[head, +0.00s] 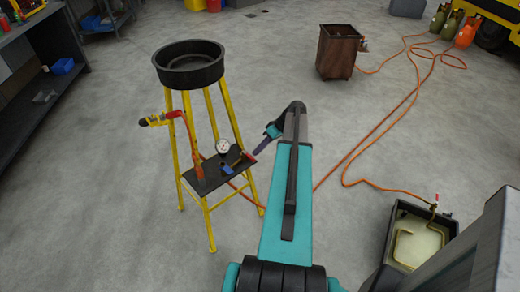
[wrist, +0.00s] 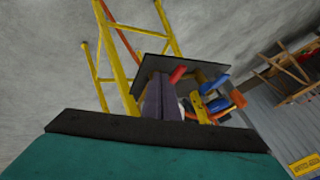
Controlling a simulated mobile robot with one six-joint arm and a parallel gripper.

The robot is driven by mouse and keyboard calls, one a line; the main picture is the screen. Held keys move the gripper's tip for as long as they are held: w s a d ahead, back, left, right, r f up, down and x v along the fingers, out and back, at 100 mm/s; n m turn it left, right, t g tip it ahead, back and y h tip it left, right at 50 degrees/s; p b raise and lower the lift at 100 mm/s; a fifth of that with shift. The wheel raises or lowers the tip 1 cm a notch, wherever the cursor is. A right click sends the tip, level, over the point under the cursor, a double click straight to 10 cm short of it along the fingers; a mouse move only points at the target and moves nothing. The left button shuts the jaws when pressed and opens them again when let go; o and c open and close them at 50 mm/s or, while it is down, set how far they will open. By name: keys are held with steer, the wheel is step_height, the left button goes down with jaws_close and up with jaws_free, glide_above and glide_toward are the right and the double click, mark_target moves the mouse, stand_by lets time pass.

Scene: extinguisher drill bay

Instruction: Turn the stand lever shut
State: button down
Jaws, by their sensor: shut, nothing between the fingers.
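The yellow stand (head: 214,205) carries a black basin on top and a black shelf (head: 207,180) lower down. On the shelf are a white round gauge (head: 223,146), brass fittings, a blue handle (head: 233,167) and a small red-ended part. The wrist view shows the blue handle (wrist: 215,82) beside brass fittings (wrist: 199,107) and red parts (wrist: 238,99); I cannot tell which is the stand lever. My gripper (head: 257,152) is shut and empty, just right of the fittings. In the wrist view its purple fingers (wrist: 160,97) partly cover the gauge and fittings.
A nozzle with a red handle (head: 172,115) sticks out left of the stand under the black basin (head: 189,65). An orange hose (head: 345,160) runs across the floor. A brown bin (head: 338,52) stands behind, and a dark tub (head: 421,240) is at right. Floor left of the stand is clear.

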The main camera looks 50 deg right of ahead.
steer(key=shift+d, duration=0.15)
steer(key=d+f+b+v, duration=0.1)
steer(key=d+b+v, duration=0.1)
steer(key=v, duration=1)
steer(key=shift+s+d+f, duration=0.2)
steer(key=shift+f, duration=0.1)
stand_by(0.6)
